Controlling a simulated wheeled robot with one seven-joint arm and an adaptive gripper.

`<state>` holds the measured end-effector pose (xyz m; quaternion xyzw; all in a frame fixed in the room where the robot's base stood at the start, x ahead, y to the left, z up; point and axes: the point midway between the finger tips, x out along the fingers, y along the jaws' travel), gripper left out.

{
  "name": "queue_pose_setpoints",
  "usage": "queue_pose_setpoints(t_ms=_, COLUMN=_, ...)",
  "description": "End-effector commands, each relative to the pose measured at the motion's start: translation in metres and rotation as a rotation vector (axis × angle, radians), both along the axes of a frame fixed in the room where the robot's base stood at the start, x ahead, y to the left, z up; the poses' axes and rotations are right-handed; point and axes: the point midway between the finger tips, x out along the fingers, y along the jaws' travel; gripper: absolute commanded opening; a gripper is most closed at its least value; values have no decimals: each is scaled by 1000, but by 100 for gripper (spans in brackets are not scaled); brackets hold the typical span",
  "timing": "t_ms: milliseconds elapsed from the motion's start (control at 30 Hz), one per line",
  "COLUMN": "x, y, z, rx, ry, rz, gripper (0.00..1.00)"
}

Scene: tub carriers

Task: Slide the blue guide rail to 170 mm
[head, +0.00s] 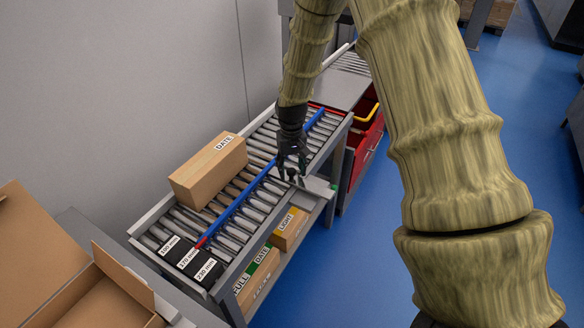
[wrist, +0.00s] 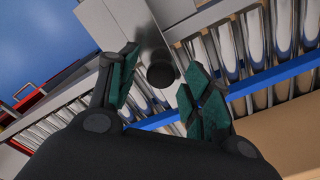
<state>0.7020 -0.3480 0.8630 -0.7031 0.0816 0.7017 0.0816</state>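The blue guide rail (head: 247,193) runs lengthwise over the roller conveyor. Its near end carries a red pointer (head: 201,243), which looks lined up with the 170 mm label (head: 188,258), between the 100 mm and 230 mm labels. The rail also crosses the wrist view (wrist: 262,84). My gripper (head: 290,168) is over the right side of the conveyor, beside the rail. In the wrist view its fingers (wrist: 160,80) are apart, with a round black knob (wrist: 160,75) between their tips on a grey metal plate (wrist: 128,22). I see no clear contact with the knob.
A cardboard box (head: 208,172) marked DATE lies on the rollers left of the rail. Boxes marked LIGHT (head: 288,229) and others sit on a shelf below. An open carton (head: 105,295) is at the near left. Red bins (head: 367,140) stand beyond.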

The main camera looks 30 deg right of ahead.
Motion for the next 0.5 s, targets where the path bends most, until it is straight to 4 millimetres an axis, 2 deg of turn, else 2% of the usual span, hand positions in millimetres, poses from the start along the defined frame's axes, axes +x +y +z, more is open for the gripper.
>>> queue_pose_setpoints(t_ms=267, x=-1, y=0, z=2, rx=0, ry=1, rz=-1, gripper=49)
queue_pose_setpoints(t_ms=367, x=0, y=0, z=10, rx=0, ry=0, rz=-1, gripper=49)
queue_pose_setpoints(t_ms=500, x=0, y=-1, z=29, rx=0, ry=-1, rz=-2, gripper=49)
